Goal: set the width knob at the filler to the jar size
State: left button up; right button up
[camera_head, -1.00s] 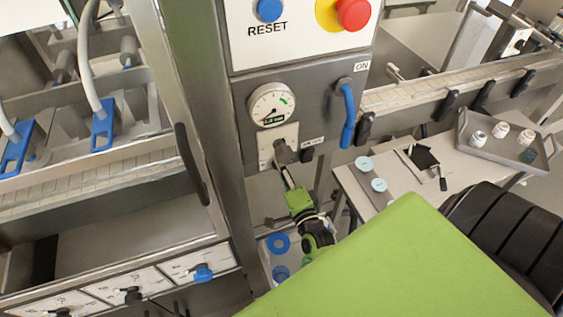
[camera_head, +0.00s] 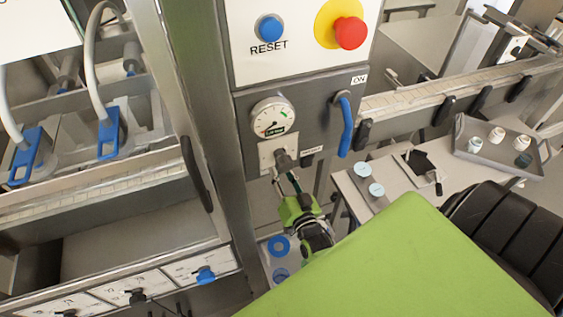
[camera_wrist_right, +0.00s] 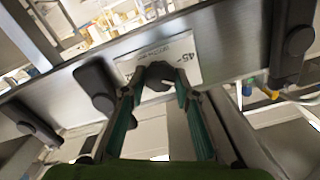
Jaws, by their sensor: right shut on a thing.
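A dark knob (camera_head: 283,160) sits on a pale plate (camera_head: 266,156) below a round gauge on the filler's grey panel. In the right wrist view the dark knob (camera_wrist_right: 160,76) is in the middle, on a pale plate (camera_wrist_right: 193,72) with a large "45" and small blurred print. My right gripper (camera_head: 287,177) reaches up to the knob from below and is shut on it. Its two fingers (camera_wrist_right: 156,92) stand either side of the knob in the wrist view. The knob's exact setting cannot be read. My left gripper is not in view.
The gauge (camera_head: 273,117) is just above the knob, with a blue lever (camera_head: 345,125) to its right. A red stop button (camera_head: 350,33) and blue RESET button (camera_head: 270,28) are higher. A tray (camera_head: 470,154) with several jars stands at the right.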

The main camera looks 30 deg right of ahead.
jog(key=shift+a+n, duration=0.1)
jog(key=shift+n, duration=4.7)
jog(key=o, duration=1.1)
jog(key=v, duration=0.7)
jog(key=shift+s, duration=0.25)
